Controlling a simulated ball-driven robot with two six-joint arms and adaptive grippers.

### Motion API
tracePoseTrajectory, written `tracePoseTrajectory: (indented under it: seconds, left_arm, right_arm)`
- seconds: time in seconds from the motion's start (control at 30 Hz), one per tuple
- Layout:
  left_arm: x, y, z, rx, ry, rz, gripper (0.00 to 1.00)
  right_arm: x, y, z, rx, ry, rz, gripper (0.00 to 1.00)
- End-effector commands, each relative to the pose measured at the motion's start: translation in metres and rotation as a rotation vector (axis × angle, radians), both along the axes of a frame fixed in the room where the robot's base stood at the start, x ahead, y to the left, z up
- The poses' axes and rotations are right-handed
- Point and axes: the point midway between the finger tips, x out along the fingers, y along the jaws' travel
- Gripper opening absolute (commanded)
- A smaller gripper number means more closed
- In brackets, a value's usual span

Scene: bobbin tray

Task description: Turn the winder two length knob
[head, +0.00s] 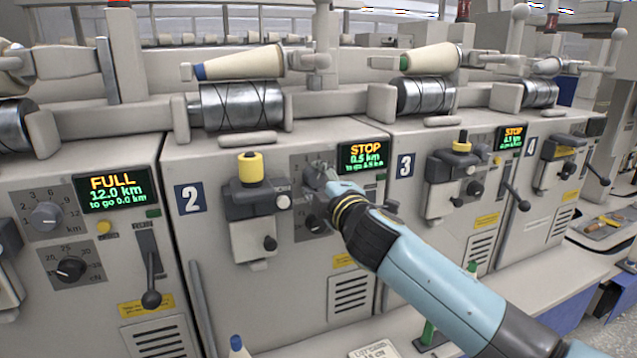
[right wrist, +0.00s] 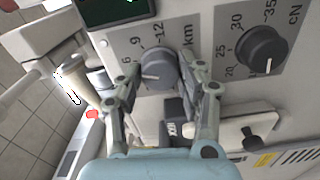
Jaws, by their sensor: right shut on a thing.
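Winder two carries a number 2 plate (head: 191,198) and a lit display (head: 362,157) reading STOP and 0.5 km. Its grey length knob (right wrist: 159,69) sits on a km dial in the right wrist view, with 6, 9 and 12 showing around it. A pale pointer line on the knob faces the left side of the picture. My right gripper (right wrist: 158,78) is shut on the length knob, one finger on each side. My left gripper is not in view.
The tension knob (right wrist: 262,50), marked cN, stands beside the length knob. Winder two's yellow-capped unit (head: 251,168) is left of the gripper. Winder one's display (head: 112,192) reads FULL. Winder three's lever (head: 515,197) projects at the right.

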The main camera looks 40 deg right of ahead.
Motion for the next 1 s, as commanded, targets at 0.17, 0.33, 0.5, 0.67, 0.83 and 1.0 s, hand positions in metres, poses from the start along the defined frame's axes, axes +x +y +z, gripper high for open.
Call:
tracePoseTrajectory:
  seconds: [0.17,0.33,0.5,0.67,0.83,1.0]
  left_arm:
    - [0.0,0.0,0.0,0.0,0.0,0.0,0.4]
    - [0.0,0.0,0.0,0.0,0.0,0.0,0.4]
    - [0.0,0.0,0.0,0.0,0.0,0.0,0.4]
    - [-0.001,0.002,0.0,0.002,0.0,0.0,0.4]
    - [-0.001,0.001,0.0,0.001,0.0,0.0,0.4]
    - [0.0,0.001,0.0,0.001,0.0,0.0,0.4]
  right_arm:
    - [-0.001,0.0,-0.002,0.0,0.004,-0.001,0.06]
    - [-0.001,0.0,-0.002,0.0,0.004,-0.001,0.53]
    - [0.0,0.0,-0.001,0.0,0.002,-0.001,0.62]
    - [-0.001,0.0,-0.001,-0.002,0.002,-0.001,0.62]
    - [-0.016,0.004,-0.002,-0.002,0.004,-0.001,0.62]
    - [-0.053,0.013,-0.002,-0.001,0.004,0.001,0.62]
